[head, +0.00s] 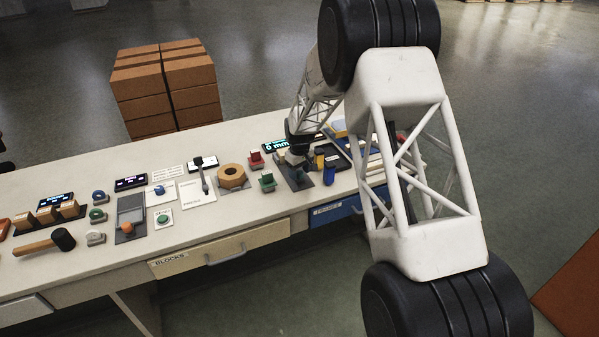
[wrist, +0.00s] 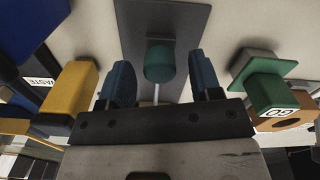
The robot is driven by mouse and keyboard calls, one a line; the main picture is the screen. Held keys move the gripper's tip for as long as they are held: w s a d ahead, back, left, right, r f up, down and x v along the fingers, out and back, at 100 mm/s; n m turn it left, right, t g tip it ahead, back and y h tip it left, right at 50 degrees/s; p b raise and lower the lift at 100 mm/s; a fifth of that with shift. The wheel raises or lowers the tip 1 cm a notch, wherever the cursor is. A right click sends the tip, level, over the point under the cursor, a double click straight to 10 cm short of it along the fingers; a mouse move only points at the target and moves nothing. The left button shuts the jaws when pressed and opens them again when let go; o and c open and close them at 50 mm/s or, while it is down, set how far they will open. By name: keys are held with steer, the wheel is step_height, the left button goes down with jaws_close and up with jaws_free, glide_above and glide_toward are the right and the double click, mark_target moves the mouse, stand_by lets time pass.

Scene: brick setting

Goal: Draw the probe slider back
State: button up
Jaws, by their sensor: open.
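The probe slider shows in the wrist view as a short green-teal knob (wrist: 159,62) with a thin pale rod, on a long dark plate (wrist: 192,22). In the head view I see part of that dark plate (head: 299,183); the knob is hidden behind my gripper there. My gripper (wrist: 163,78) is open and empty, its two blue fingers on either side of the knob in the picture, with gaps showing on both sides. Whether the fingertips are level with the knob is hard to tell. In the head view my gripper (head: 296,158) is over the plate. A display (head: 276,146) behind it reads "0 mm".
A green block marked GO (wrist: 268,92) stands right of my gripper in the wrist view, and a yellow block (wrist: 72,88) stands left. A hex nut (head: 233,177), a red block (head: 256,160) and a blue drawer (head: 335,209) are nearby.

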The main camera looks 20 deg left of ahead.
steer(key=shift+f, duration=0.15)
jaws_close()
steer(key=shift+s+d, duration=0.95)
jaws_free()
stand_by(0.4)
step_height(320, 180, up, 8)
steer(key=shift+f, duration=0.15)
stand_by(0.4)
